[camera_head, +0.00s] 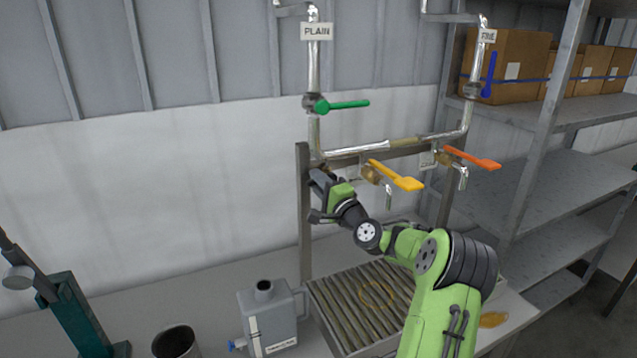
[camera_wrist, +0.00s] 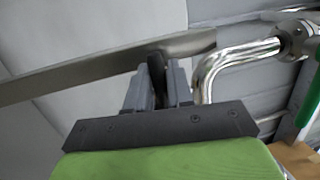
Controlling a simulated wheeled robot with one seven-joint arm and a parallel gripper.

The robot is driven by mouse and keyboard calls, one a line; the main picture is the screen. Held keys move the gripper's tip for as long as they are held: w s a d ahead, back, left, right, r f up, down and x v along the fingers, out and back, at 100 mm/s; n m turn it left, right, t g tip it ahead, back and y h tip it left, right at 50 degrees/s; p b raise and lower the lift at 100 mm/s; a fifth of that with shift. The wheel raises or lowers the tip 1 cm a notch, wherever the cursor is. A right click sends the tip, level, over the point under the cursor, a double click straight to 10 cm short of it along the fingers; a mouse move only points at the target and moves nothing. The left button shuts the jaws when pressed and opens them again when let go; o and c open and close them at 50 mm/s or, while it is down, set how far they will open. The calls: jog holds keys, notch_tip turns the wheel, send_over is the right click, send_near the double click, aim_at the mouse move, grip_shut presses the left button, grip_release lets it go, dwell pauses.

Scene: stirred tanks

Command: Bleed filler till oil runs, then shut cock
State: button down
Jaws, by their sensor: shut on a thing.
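My gripper (camera_head: 319,180) is at the left end of the pipe rack, by the post. In the wrist view its fingers (camera_wrist: 158,82) are shut on a narrow dark piece (camera_wrist: 156,66), mostly hidden between them. A cock with a yellow lever (camera_head: 397,176) and one with an orange lever (camera_head: 473,158) hang from the cross pipe, each with a down spout. A green lever (camera_head: 343,104) stands out sideways on the PLAIN pipe (camera_head: 314,68). A blue lever (camera_head: 489,74) points up on the other labelled pipe. No running oil stream is clear.
A slatted drain tray (camera_head: 317,301) lies below the spouts, with an amber ring on it. An amber patch (camera_head: 493,319) lies right of it. A grey can (camera_head: 270,318), dark cup (camera_head: 176,342) and green stand (camera_head: 75,315) are at left. Shelves (camera_head: 570,188) stand at right.

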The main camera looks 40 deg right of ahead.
jog(key=c, duration=1.1)
grip_release()
jog(key=b+v, duration=0.4)
jog(key=v, duration=1.1)
jog(key=shift+s+f, duration=0.15)
jog(key=shift+s, duration=0.25)
jog(key=shift+a, duration=0.1)
jog(key=s+a+r+b, duration=0.1)
jog(key=s+a+r, duration=0.1)
jog(key=s+a, duration=0.1)
jog(key=shift+s+a+b, duration=0.3)
jog(key=shift+s+b, duration=0.05)
jog(key=shift+s, duration=0.55)
